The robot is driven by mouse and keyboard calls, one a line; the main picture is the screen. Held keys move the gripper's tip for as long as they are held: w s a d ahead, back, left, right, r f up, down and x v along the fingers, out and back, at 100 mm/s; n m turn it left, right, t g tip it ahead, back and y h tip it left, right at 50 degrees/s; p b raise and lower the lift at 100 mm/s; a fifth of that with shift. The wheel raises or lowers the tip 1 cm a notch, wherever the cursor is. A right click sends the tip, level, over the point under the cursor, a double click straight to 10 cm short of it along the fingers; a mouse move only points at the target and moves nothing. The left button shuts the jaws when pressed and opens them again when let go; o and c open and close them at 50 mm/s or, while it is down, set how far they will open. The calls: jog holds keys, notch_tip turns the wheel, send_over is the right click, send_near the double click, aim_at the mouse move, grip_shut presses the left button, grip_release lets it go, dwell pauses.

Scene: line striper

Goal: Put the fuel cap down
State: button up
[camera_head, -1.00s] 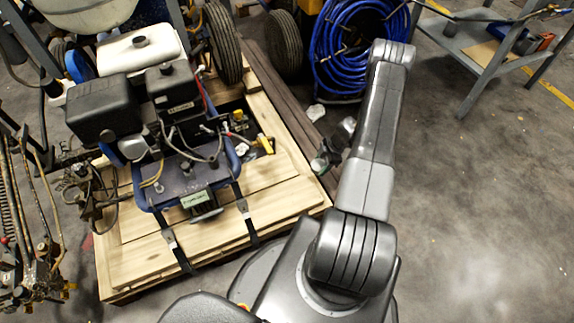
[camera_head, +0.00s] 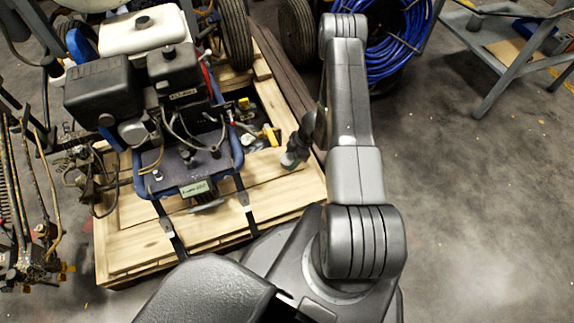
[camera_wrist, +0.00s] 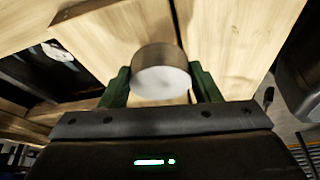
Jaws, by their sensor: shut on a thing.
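The fuel cap (camera_wrist: 160,66) is a short round piece with a metallic brown side and a pale flat face, in the middle of the wrist view. My gripper (camera_wrist: 160,82) is shut on it, with one green finger on each side. In the head view my gripper (camera_head: 291,159) hangs over the right part of the wooden crate top (camera_head: 265,190), right of the engine. The cap cannot be made out there. In the wrist view pale planks (camera_wrist: 228,40) lie beyond the cap; whether it touches them I cannot tell.
The line striper's black engine (camera_head: 105,92) and white tank (camera_head: 143,30) stand on the crate's left part. A dark opening with yellow fittings (camera_head: 268,133) is just left of my gripper. A blue hose coil (camera_head: 395,45) is behind my arm. Bare planks lie at the front right.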

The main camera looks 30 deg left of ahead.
aim_at(287, 164)
jog(key=shift+s+a, duration=0.4)
jog(key=shift+w+d+b+x, duration=0.1)
jog(key=shift+b+x, duration=0.35)
jog(key=shift+x, duration=0.4)
jog(key=shift+w+d+b+x, duration=0.15)
jog(key=shift+b+x, duration=0.25)
jog(key=shift+x, duration=0.45)
jog(key=shift+f, duration=0.15)
jog(key=shift+f, duration=0.15)
jog(key=o, duration=1.1)
jog(key=shift+c, duration=0.2)
jog(key=p+v, duration=0.4)
jog(key=v, duration=0.8)
